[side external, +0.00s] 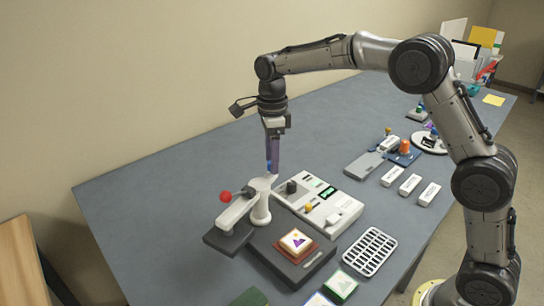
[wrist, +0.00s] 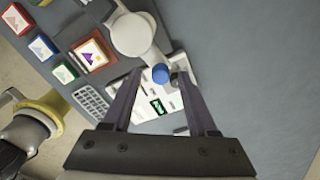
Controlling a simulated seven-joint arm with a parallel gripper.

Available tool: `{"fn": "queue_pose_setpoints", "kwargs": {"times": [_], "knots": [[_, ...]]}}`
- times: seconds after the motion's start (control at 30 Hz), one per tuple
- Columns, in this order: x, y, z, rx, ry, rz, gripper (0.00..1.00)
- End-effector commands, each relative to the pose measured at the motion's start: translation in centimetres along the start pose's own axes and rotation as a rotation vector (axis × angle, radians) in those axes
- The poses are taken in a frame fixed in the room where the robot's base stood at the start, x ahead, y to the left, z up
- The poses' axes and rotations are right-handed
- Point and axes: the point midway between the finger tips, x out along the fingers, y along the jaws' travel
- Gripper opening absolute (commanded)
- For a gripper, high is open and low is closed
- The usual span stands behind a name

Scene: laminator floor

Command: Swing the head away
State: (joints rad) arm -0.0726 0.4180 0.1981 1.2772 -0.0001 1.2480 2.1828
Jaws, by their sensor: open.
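The press head is a white swing arm (side external: 238,209) on a white post (side external: 261,211), with a red knob (side external: 226,197) near its left end. It points left, to the side of the red-framed tile (side external: 296,242) on the dark base. In the wrist view a round white part (wrist: 132,35) has a short white bar toward a blue knob (wrist: 161,73).
A white control console (side external: 328,207) with knobs and a green display stands right of the post. A white rack (side external: 369,252), tiles (side external: 340,284) and small white blocks (side external: 409,185) lie farther right. The grey table (side external: 150,190) is clear on the left and toward the wall.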

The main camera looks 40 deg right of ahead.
Motion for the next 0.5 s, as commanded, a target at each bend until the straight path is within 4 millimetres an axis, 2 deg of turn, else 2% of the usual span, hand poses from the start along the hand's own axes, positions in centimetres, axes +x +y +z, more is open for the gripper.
{"fn": "queue_pose_setpoints", "kwargs": {"times": [0.13,0.27,0.5], "knots": [[-0.3,0.0,0.0,-0.001,-0.001,-0.001,0.59],[-1.8,-0.1,0.1,-0.001,-0.002,-0.003,0.59],[-6.8,-0.1,0.1,0.000,-0.003,-0.004,0.59]]}}
